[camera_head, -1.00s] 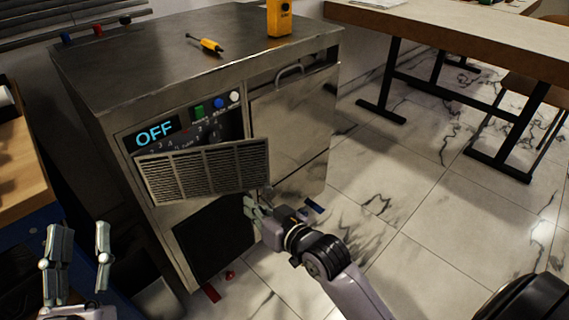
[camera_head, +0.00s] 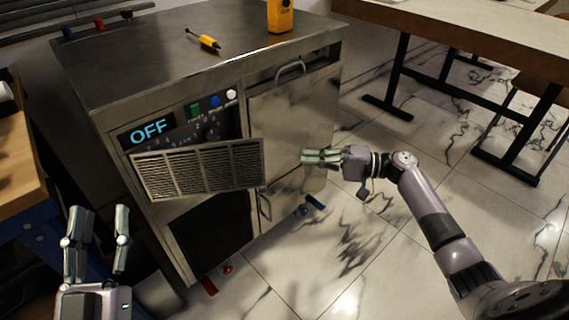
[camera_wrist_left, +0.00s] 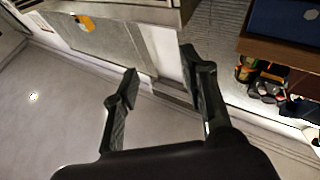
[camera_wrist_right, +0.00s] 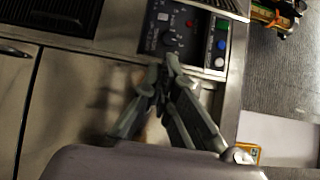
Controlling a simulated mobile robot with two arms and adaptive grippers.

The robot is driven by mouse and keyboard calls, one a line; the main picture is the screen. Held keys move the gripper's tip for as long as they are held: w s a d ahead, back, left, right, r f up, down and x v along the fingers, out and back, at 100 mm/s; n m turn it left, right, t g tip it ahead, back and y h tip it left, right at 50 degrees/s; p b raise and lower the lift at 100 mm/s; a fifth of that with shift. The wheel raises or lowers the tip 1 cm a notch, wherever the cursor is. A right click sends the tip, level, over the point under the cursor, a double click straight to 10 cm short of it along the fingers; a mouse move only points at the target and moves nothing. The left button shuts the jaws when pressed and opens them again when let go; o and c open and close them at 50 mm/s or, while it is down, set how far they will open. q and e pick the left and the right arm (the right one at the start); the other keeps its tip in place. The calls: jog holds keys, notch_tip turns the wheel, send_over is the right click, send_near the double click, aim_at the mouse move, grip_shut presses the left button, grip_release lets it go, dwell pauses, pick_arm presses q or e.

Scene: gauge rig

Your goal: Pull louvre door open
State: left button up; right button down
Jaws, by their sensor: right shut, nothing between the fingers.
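The louvre door (camera_head: 198,170) is a grey slatted panel on the front of the steel machine, below the OFF display (camera_head: 149,131). It stands at an angle to the front and partly covers the dials. I cannot tell how far it is swung out. My right gripper (camera_head: 304,157) is shut and empty, to the right of the louvre door and apart from it, in front of the plain steel door (camera_head: 290,120). In the right wrist view its fingertips (camera_wrist_right: 160,72) overlap the control panel. My left gripper (camera_head: 97,210) is open and empty at the lower left.
A yellow screwdriver (camera_head: 204,41) and a yellow meter (camera_head: 281,16) lie and stand on the machine top (camera_head: 150,60). A dark panel (camera_head: 212,235) is below the louvre door. Small red and blue pieces lie on the floor.

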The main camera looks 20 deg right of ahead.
pick_arm(q)
jog(key=s+r+t+h+b, duration=0.1)
jog(key=s+r+t, duration=0.2)
jog(key=r, duration=0.2)
jog(key=shift+s+a+t, duration=0.15)
jog(key=shift+s+t, duration=0.2)
jog(key=shift+t, duration=0.05)
pick_arm(e)
jog(key=w+a, duration=0.1)
jog(key=a, duration=0.8)
jog(key=shift+a, duration=0.2)
pick_arm(q)
jog(key=shift+r, duration=0.1)
